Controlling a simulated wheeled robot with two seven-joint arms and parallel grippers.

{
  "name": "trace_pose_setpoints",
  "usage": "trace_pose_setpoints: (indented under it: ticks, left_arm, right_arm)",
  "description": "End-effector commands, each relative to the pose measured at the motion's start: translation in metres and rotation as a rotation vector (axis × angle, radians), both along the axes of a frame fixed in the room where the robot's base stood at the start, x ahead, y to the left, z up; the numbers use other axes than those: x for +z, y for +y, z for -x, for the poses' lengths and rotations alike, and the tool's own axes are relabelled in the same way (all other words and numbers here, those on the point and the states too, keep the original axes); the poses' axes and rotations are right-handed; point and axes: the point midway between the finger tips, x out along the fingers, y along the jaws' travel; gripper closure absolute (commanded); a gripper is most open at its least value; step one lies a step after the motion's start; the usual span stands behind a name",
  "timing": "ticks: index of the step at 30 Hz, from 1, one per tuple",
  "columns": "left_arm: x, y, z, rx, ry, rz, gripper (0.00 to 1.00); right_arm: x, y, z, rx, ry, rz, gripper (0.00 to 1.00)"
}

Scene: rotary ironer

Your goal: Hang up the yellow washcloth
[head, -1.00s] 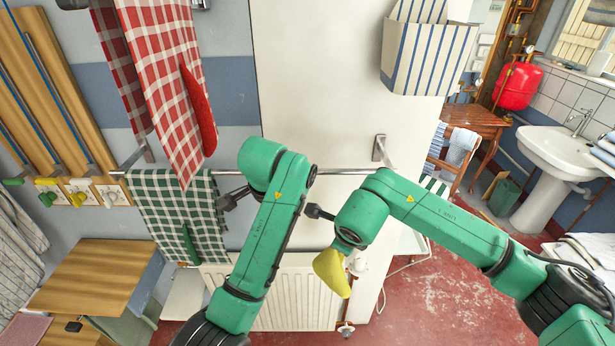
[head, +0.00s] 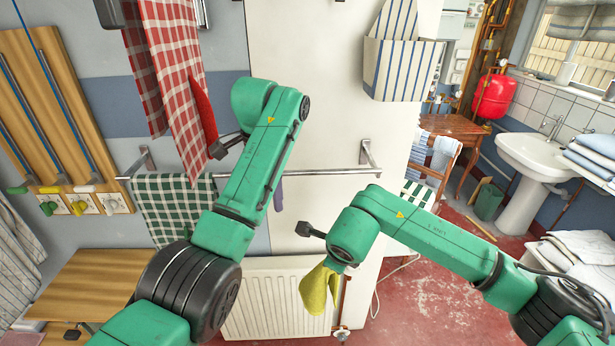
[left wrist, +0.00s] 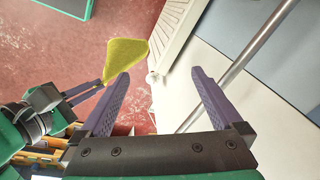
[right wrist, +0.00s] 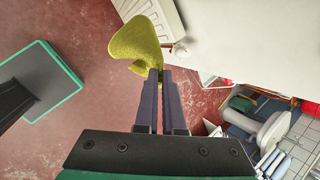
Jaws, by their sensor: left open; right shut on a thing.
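The yellow washcloth (head: 318,291) hangs limp below my right wrist in the head view, in front of the radiator. My right gripper (right wrist: 159,73) is shut on it, and the cloth (right wrist: 138,42) droops from the fingertips. The left wrist view also shows the cloth (left wrist: 126,60) in the right fingers. My left gripper (left wrist: 160,75) is open and empty, with the cloth farther off beyond its fingers. In the head view my left arm hides most of that gripper. A metal rail (head: 325,172) runs across the wall panel, and also shows in the left wrist view (left wrist: 240,62).
A green checked cloth (head: 170,205) hangs over the rail's left part, and red checked cloth (head: 175,75) hangs above. The right stretch of rail is bare. A white radiator (head: 265,300) stands below. A striped holder (head: 400,70) is on the panel at upper right.

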Motion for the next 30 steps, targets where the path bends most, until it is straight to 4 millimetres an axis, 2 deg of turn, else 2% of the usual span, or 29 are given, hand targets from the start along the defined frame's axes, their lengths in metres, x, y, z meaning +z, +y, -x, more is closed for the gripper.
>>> trace_pose_setpoints:
  ticks: [1, 5, 13, 16, 23, 26, 27, 30]
  left_arm:
    - [0.012, 0.002, -0.002, 0.003, -0.003, -0.001, 0.0]
    - [0.029, 0.005, -0.003, 0.006, 0.0, 0.0, 0.0]
    - [0.032, 0.005, -0.003, 0.006, 0.001, 0.001, 0.0]
    - [0.032, 0.005, -0.003, 0.006, 0.001, 0.001, 0.0]
    - [0.032, 0.005, -0.003, 0.006, 0.001, 0.0, 0.0]
    - [0.032, 0.005, -0.003, 0.006, 0.001, 0.0, 0.0]
    - [0.032, 0.005, -0.003, 0.006, 0.001, 0.0, 0.0]
    - [0.032, 0.005, -0.003, 0.006, 0.001, 0.0, 0.0]
  right_arm:
    - [0.0, 0.0, 0.0, 0.0, 0.0, 0.0, 1.0]
    - [0.0, 0.0, 0.0, 0.0, 0.0, 0.0, 1.0]
    - [0.0, 0.0, 0.0, 0.0, 0.0, 0.0, 1.0]
    - [0.0, 0.0, 0.0, 0.0, 0.0, 0.0, 0.6]
    - [0.0, 0.0, 0.0, 0.0, 0.0, 0.0, 0.59]
    - [0.0, 0.0, 0.0, 0.0, 0.0, 0.0, 0.25]
    - [0.0, 0.0, 0.0, 0.0, 0.0, 0.0, 0.22]
    - [0.0, 0.0, 0.0, 0.0, 0.0, 0.0, 0.22]
